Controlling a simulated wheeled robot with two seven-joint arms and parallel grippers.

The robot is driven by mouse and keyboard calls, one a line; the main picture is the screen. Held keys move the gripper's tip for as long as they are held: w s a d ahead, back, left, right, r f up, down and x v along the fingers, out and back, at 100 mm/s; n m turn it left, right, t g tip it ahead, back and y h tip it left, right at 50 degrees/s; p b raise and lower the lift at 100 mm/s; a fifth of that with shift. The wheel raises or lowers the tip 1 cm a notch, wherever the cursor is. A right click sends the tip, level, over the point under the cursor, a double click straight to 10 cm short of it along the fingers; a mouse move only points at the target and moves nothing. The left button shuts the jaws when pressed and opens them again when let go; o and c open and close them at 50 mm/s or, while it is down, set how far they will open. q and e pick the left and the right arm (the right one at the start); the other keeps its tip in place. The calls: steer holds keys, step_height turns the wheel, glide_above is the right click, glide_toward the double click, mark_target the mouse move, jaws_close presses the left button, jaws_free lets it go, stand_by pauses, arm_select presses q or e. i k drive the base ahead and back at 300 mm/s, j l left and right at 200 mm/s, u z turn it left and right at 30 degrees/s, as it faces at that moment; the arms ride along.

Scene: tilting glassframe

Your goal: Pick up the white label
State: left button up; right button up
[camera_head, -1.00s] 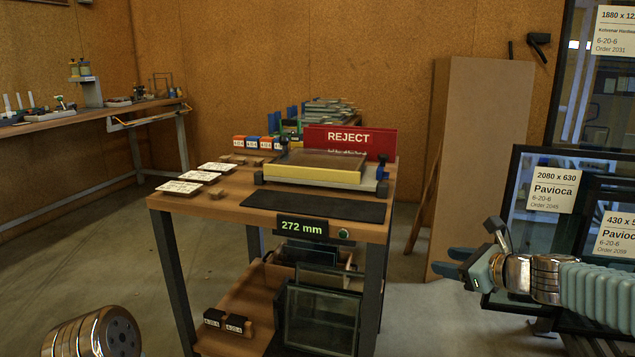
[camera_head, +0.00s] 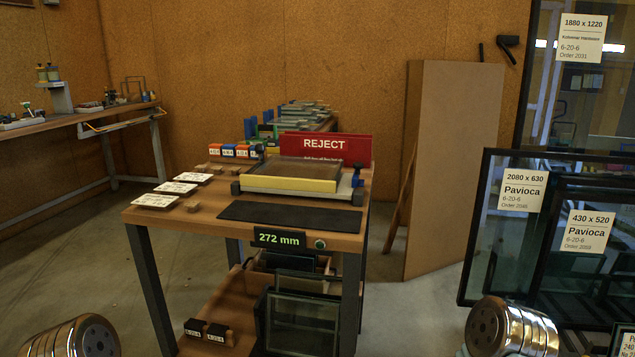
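Three white labels with dark print lie in a slanting row on the left of the wooden table (camera_head: 345,243): a far label (camera_head: 194,178), a middle label (camera_head: 174,188) and a near label (camera_head: 155,201). White labels are also stuck on the dark glass units at right: an upper label (camera_head: 582,38), a "2080 x 630" label (camera_head: 523,190) and a "430 x 520" label (camera_head: 587,231). I cannot tell which one the task means. Only shiny round parts of my arms show at the bottom left and bottom right; both grippers are out of view.
A yellow-fronted tray (camera_head: 288,184) and a black mat (camera_head: 290,216) are on the table, with a red REJECT sign (camera_head: 325,146) behind. A display (camera_head: 279,239) reads 272 mm. Glass panes (camera_head: 300,325) stand on the lower shelf. A brown board (camera_head: 455,170) leans at the wall.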

mark_target(161, 201)
steer(key=i+j+z, duration=0.2)
steer(key=j, duration=0.4)
steer(key=i+j+z, duration=0.2)
steer(key=j, duration=0.5)
steer(key=i+j+z, duration=0.2)
steer(key=j, duration=0.45)
steer(key=i+j+z, duration=0.1)
steer(key=j+z, duration=0.15)
steer(key=j, duration=0.45)
steer(key=j+z, duration=0.2)
steer(key=j, duration=0.5)
steer(key=i, duration=0.05)
